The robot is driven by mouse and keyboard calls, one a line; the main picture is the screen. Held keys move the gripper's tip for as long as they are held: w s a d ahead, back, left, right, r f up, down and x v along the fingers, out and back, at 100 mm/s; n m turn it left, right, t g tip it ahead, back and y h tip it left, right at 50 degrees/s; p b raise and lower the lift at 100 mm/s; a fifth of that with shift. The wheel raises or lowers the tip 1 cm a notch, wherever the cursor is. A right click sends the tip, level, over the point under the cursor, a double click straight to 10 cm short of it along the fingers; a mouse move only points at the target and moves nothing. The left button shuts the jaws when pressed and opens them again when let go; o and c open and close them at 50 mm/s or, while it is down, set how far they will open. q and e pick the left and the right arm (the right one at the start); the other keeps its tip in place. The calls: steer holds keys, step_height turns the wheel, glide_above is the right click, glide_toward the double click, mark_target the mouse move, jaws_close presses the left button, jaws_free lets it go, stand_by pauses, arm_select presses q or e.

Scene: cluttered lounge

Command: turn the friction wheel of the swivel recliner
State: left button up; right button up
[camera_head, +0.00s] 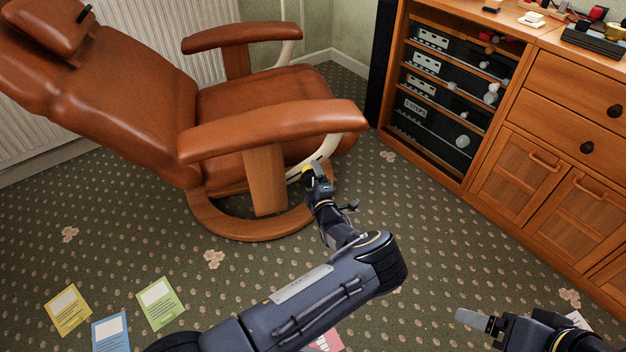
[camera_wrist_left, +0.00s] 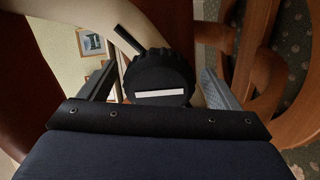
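My left gripper (camera_head: 312,173) is at this bracket, below the near armrest. In the left wrist view its two fingers stand on either side of the wheel, with a visible gap at each side. It hides most of the wheel in the head view. My right gripper (camera_head: 478,322) is low at the right, partly cut off, away from the recliner.
A wooden cabinet (camera_head: 540,125) with stereo units stands at the right, a dark speaker (camera_head: 381,65) beside it. Yellow (camera_head: 68,310), blue (camera_head: 111,332) and green (camera_head: 160,303) booklets lie on the carpet at lower left. Carpet between recliner and cabinet is mostly clear.

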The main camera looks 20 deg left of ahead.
arm_select(q)
steer(key=shift+s+d+r+p, duration=0.1)
steer(key=shift+s+d+p, duration=0.15)
steer(key=shift+s+p, duration=0.05)
steer(key=p+v, duration=0.2)
steer(key=v, duration=0.5)
